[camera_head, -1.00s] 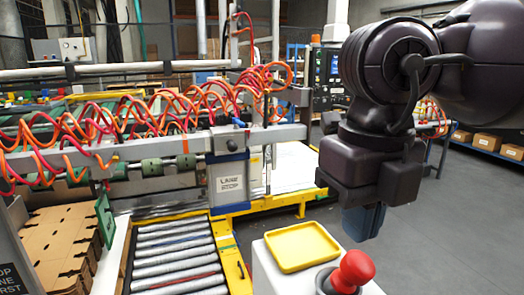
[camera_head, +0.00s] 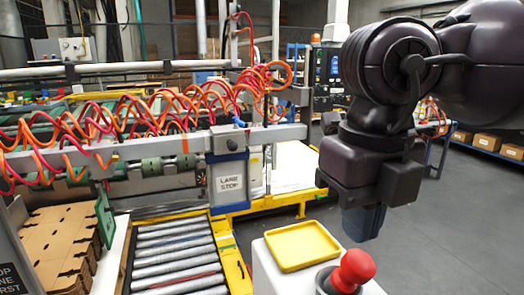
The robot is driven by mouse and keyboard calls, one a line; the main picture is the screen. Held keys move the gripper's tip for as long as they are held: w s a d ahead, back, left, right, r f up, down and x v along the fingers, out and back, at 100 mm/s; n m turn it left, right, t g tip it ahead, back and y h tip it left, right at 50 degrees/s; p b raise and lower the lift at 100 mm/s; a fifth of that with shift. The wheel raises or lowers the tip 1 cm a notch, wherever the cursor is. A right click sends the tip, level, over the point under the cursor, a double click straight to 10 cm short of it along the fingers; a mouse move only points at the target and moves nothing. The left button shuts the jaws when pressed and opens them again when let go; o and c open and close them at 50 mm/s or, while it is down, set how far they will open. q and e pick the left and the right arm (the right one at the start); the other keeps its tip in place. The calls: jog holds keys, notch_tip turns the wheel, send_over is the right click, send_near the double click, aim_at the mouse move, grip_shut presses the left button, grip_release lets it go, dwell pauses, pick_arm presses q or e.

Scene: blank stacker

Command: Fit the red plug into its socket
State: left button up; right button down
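The red plug (camera_head: 354,268), with a rounded head, is at the bottom of the head view. Its lower part stands at a dark grey round cup (camera_head: 325,283) on a white stand (camera_head: 270,280). The cup is cut off by the picture's lower edge, and I cannot tell whether it is the socket or how deep the plug sits. My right gripper (camera_head: 364,222) points down in the picture just above the plug, apart from it, with nothing visible in it. Its fingers overlap as one dark blue block, so their opening is hidden. My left gripper is not in view.
A shallow yellow tray (camera_head: 302,246) lies on the white stand beside the plug. A roller conveyor (camera_head: 178,255) with a yellow frame runs to the left, near stacked cardboard blanks (camera_head: 58,250). Open grey floor lies right.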

aim_at(354, 255)
jog(key=shift+f, duration=0.35)
jog(key=shift+f+b, duration=0.65)
jog(key=shift+b, duration=0.1)
jog(key=shift+s+f+b, duration=0.1)
jog(key=shift+f+b, duration=0.3)
jog(key=shift+f, duration=0.15)
jog(key=shift+f, duration=0.1)
